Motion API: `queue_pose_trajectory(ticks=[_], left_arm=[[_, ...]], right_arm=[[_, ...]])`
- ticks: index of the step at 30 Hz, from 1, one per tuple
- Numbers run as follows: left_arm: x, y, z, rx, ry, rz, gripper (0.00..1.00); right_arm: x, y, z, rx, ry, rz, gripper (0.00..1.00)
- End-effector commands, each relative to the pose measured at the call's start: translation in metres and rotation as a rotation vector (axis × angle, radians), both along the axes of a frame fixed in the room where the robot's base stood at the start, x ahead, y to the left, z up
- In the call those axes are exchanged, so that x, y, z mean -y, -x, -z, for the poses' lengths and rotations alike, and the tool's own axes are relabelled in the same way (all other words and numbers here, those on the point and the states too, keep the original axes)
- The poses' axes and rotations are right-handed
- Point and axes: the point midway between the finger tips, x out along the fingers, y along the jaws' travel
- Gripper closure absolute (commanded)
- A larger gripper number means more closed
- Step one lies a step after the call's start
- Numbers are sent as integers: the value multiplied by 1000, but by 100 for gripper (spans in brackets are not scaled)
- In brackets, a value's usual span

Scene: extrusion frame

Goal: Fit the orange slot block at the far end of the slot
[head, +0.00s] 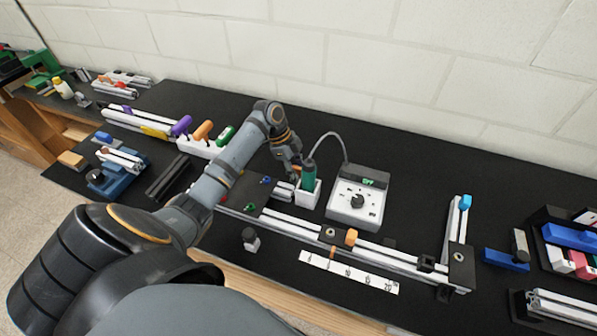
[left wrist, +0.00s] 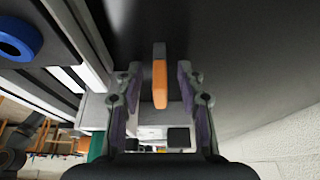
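My left gripper (head: 296,172) is beside a green-handled item (head: 309,176) in a white holder, behind the extrusion frame. In the left wrist view its fingers (left wrist: 160,100) are open, with an upright orange block (left wrist: 160,85) with a grey end between them. A gap shows on each side of the block. Only a bit of orange shows at the gripper in the head view. Another orange block (head: 351,238) sits on the long slotted rail (head: 385,252) of the frame; I cannot tell which is the slot block. My right gripper is not in view.
A grey box with a dial (head: 358,197) and a cable stands right of the gripper. A scale strip (head: 347,272) lies in front of the rail. An upright-angled rail with a blue cap (head: 465,202) joins at the right. Bare black table lies behind the dial box.

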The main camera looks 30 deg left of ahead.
Motion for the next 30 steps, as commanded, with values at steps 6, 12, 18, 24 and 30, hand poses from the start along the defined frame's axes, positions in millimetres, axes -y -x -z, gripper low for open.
queue_pose_trajectory(ticks=[6,12,18,24,30], left_arm=[[0,0,0,0,0,0,75],[0,0,0,0,0,0,100],[0,0,0,1,0,0,100],[0,0,-1,1,0,0,100],[-1,-2,-19,7,-2,0,100]], right_arm=[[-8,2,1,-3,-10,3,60],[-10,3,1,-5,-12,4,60],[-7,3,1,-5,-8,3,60],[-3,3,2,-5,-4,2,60],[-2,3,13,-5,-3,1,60]])
